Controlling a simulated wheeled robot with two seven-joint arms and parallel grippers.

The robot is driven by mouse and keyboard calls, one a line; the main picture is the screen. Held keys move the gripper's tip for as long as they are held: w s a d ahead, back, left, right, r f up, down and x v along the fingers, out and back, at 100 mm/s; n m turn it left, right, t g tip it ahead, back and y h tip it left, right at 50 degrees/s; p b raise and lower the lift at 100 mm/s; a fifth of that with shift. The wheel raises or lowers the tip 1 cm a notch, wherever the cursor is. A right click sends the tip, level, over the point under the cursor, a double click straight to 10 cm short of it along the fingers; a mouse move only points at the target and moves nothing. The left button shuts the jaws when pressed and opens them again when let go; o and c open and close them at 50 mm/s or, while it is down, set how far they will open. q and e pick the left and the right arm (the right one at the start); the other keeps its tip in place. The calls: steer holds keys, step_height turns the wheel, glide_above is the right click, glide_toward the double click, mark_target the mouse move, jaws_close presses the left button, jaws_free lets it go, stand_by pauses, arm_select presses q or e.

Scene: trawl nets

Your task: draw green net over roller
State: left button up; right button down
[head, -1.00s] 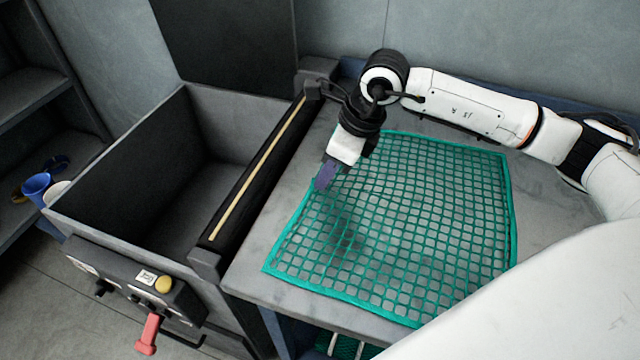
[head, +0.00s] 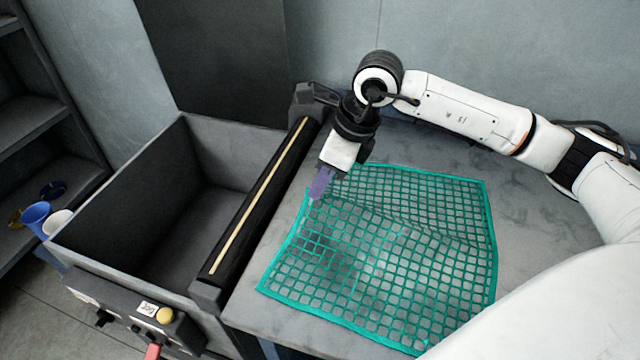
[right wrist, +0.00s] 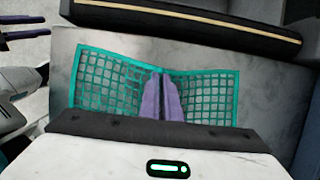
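The green net (head: 400,262) lies on the grey table to the right of the roller, with a raised crease running from its left edge. The black roller (head: 262,200), with a pale stripe, lies along the crate's right rim. My right gripper (head: 317,192) has purple fingers, closed together at the net's roller-side edge. In the right wrist view that edge of the net (right wrist: 205,95) rises to a peak at the fingers, which appear to pinch it. My left gripper (right wrist: 25,27) shows at the left of the right wrist view, its dark fingers apart and empty.
An open grey crate (head: 120,185) stands left of the roller. A control box with a yellow button (head: 165,315) is on its front. Shelves with a blue cup (head: 36,218) stand at far left. The table (head: 540,215) is bare right of the net.

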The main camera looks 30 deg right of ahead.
steer(key=shift+f+b, duration=0.55)
steer(key=shift+f, duration=0.05)
steer(key=shift+w+a, duration=0.15)
steer(key=shift+w, duration=0.05)
steer(key=w+a, duration=0.6)
steer(key=shift+w+r+b, duration=0.1)
steer(key=shift+w+b, duration=0.25)
steer(key=w+a+b, duration=0.3)
steer(key=w+a, duration=0.8)
steer(key=w, duration=0.2)
step_height(320, 180, down, 9)
steer(key=b, duration=0.5)
steer(key=shift+s, duration=0.25)
steer(key=c, duration=1.9)
jaws_free()
steer(key=shift+o, duration=0.4)
